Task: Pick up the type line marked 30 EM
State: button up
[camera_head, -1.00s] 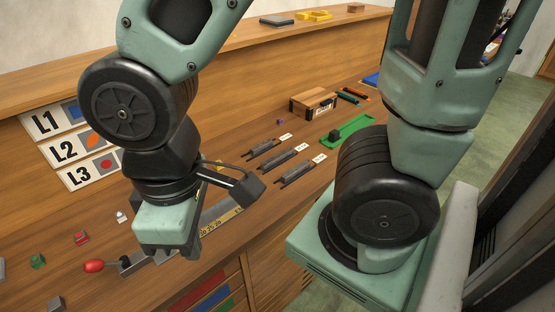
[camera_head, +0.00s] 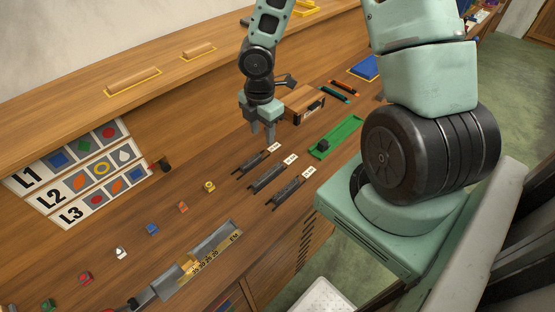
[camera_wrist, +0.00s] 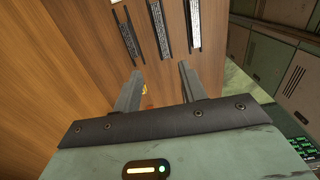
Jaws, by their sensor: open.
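Three dark type lines lie side by side in holders on the wooden bench: a rear line (camera_head: 252,163), a middle line (camera_head: 268,178) and a front line (camera_head: 287,192). Each has a small white label at its right end; the print is too small to read, so I cannot tell which is marked 30 EM. In the wrist view the lines show at the top: left (camera_wrist: 126,34), middle (camera_wrist: 159,28) and right (camera_wrist: 195,24). My gripper (camera_head: 263,136) points down above the bench, just behind the rear line. Its fingers (camera_wrist: 160,72) are apart with nothing between them.
A wooden box (camera_head: 304,103) stands close to the right of my gripper, with a green tray (camera_head: 336,138) in front of it. A metal composing stick with a yellow scale (camera_head: 205,262) lies at the front. Several coloured small blocks and the L1–L3 cards (camera_head: 75,172) are at left.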

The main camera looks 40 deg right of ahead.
jog(key=b, duration=0.4)
send_over(268, 174)
jog(key=f, duration=1.2)
jog(key=shift+w+a+f, duration=0.15)
jog(key=shift+w, duration=0.1)
jog(key=shift+s+f+b, duration=0.2)
jog(key=shift+f+b, duration=0.7)
jog(key=shift+f, duration=1.75)
grip_shut()
